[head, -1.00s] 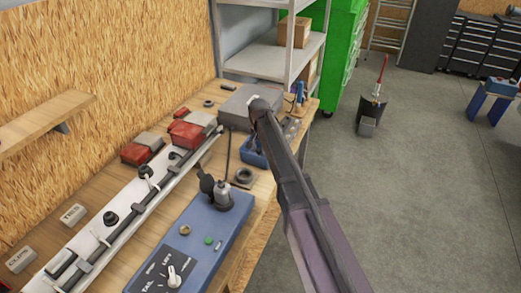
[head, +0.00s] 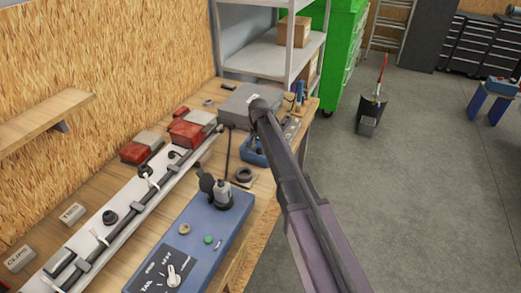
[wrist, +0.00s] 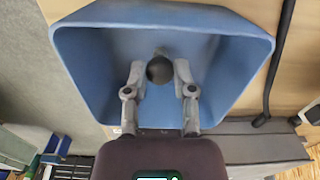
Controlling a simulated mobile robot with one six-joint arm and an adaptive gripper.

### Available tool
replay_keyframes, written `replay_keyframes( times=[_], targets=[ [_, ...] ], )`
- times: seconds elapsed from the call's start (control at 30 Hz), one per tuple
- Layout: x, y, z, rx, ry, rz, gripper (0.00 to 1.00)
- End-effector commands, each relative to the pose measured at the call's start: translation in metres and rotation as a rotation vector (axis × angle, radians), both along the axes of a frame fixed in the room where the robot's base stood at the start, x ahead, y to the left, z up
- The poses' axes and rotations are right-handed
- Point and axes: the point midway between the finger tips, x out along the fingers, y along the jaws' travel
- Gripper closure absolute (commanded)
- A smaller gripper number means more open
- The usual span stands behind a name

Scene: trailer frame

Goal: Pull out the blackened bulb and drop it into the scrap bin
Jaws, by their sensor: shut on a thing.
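My gripper (wrist: 159,67) is shut on the blackened bulb (wrist: 160,71), a dark round thing between its two fingertips in the wrist view. The bulb shows over the inside of the blue scrap bin (wrist: 85,60), which has a wide rim. I cannot tell how high above the bin floor it is. In the head view the bin (head: 252,155) stands on the workbench, partly hidden by my arm. My gripper and the bulb are hidden there.
A blue control box (head: 195,240) with a dial and a lamp holder (head: 222,192) stands at the bench front. A long light bar (head: 135,215) with cable lies behind it. A grey box (head: 237,103) and red lamps (head: 186,133) are farther back.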

Motion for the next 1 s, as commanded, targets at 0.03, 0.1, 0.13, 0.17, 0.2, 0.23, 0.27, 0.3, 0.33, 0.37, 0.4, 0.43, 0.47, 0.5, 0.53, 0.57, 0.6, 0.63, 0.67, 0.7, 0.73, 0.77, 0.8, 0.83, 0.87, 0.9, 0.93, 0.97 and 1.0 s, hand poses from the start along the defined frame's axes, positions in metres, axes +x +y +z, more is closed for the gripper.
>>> replay_keyframes(
  times=[0.03, 0.1, 0.13, 0.17, 0.2, 0.23, 0.27, 0.3, 0.33, 0.37, 0.4, 0.43, 0.47, 0.5, 0.53, 0.57, 0.6, 0.63, 0.67, 0.7, 0.73, 0.77, 0.8, 0.83, 0.87, 0.9, 0.93, 0.97, 1.0],
  targets=[
    [0.0, 0.0001, -0.0007, 0.0, 0.0, 0.0, 0.88],
    [-0.0001, 0.0001, -0.0011, 0.0, 0.0, 0.0, 0.88],
    [-0.0001, 0.0001, -0.0012, 0.0, 0.0, 0.0, 0.88],
    [-0.0001, 0.0001, -0.0013, 0.0, 0.0, 0.0, 0.88],
    [-0.0001, 0.0001, -0.0013, 0.0, 0.0, 0.0, 0.88],
    [0.0, 0.0002, -0.0013, 0.0, 0.0, 0.0, 0.88],
    [0.0, 0.0002, -0.0013, 0.0, 0.0, 0.0, 0.88],
    [0.0, 0.0002, -0.0013, 0.0, 0.0, 0.0, 0.88],
    [0.0, 0.0002, -0.0013, 0.0, 0.0, 0.0, 0.88],
    [0.0, 0.0002, -0.0013, 0.0, 0.0, 0.0, 0.88],
    [-0.0001, 0.0002, -0.0013, 0.0, 0.0, 0.0, 0.88],
    [-0.0001, 0.0002, -0.0012, 0.0, 0.0, 0.0, 0.88],
    [-0.0001, 0.0003, -0.0012, 0.0, 0.0, 0.0, 0.88],
    [-0.0001, 0.0003, -0.0012, 0.0, 0.0, 0.0, 0.88],
    [-0.0001, 0.0003, -0.0012, 0.0, 0.0, 0.0, 0.88],
    [-0.0001, 0.0003, -0.0012, 0.0, 0.0, 0.0, 0.88],
    [-0.0001, 0.0003, -0.0012, 0.0, 0.0, 0.0, 0.88],
    [-0.0001, 0.0004, -0.0012, 0.0, 0.0, 0.0, 0.88],
    [-0.0001, 0.0004, -0.0012, 0.0, 0.0, 0.001, 0.88],
    [-0.0001, 0.0004, -0.0012, 0.0, 0.0, 0.001, 0.88],
    [-0.0001, 0.0004, -0.0012, 0.0, 0.0, 0.001, 0.57],
    [-0.0001, 0.0004, -0.0012, 0.0, 0.0, 0.001, 0.48],
    [-0.0001, 0.0005, -0.0013, 0.0, 0.0, 0.001, 0.36],
    [-0.0001, 0.0005, -0.0013, 0.0, 0.0, 0.001, 0.28],
    [-0.0002, 0.0006, -0.0013, 0.0, 0.0, 0.001, 0.26],
    [-0.0002, 0.0006, -0.0013, 0.0, 0.0, 0.001, 0.26],
    [-0.0002, 0.0006, -0.0013, 0.0, 0.0, 0.001, 0.26],
    [-0.0002, 0.0006, -0.0013, 0.0, 0.0, 0.001, 0.26],
    [-0.0002, 0.0007, -0.0013, 0.0, 0.0, 0.001, 0.26]
  ],
)
